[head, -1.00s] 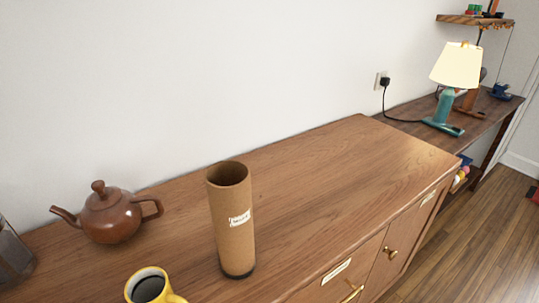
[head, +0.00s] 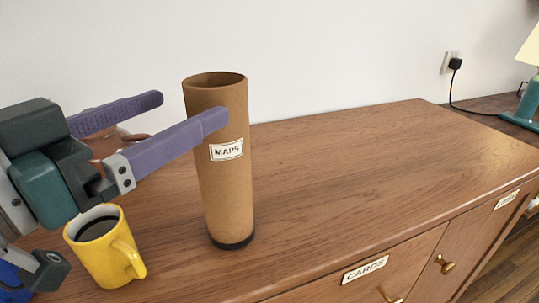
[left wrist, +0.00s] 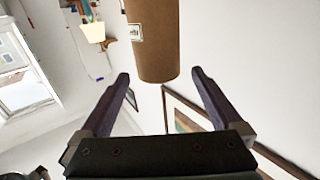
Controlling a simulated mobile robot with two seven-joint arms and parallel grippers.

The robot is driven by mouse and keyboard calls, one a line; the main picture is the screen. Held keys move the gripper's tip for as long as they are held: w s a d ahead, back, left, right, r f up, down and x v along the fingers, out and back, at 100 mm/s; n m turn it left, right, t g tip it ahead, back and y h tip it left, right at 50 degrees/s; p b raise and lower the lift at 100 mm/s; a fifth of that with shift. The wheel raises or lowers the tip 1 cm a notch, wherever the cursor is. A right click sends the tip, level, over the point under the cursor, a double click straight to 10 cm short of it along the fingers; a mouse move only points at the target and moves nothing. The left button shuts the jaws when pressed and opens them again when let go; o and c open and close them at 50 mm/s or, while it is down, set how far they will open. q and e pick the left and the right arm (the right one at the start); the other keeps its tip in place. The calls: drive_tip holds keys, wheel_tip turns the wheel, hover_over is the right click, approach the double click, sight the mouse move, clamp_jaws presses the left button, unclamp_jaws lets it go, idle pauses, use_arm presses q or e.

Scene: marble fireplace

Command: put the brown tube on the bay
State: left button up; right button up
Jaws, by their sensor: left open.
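The brown tube (head: 228,185) stands upright on the wooden sideboard, with a white MAPS label and a dark bottom end. My left gripper (head: 188,108) is open and level with the tube's upper part. In the head view its near finger overlaps the tube's front, and its far finger ends left of the tube. In the left wrist view the tube (left wrist: 155,35) appears ahead of the open fingers (left wrist: 160,76), with nothing gripped. I cannot tell which part of the scene is the bay. My right gripper is out of view.
A yellow mug (head: 98,255) with dark contents stands close left of the tube, below my left gripper. A brown teapot (head: 128,141) is mostly hidden behind the gripper. The sideboard top (head: 370,165) is clear to the right. A teal lamp (head: 528,100) stands beyond it.

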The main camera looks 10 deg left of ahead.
use_arm(q)
drive_tip(key=x, duration=0.9)
drive_tip(key=shift+d+r, duration=0.15)
clamp_jaws()
idle(0.7)
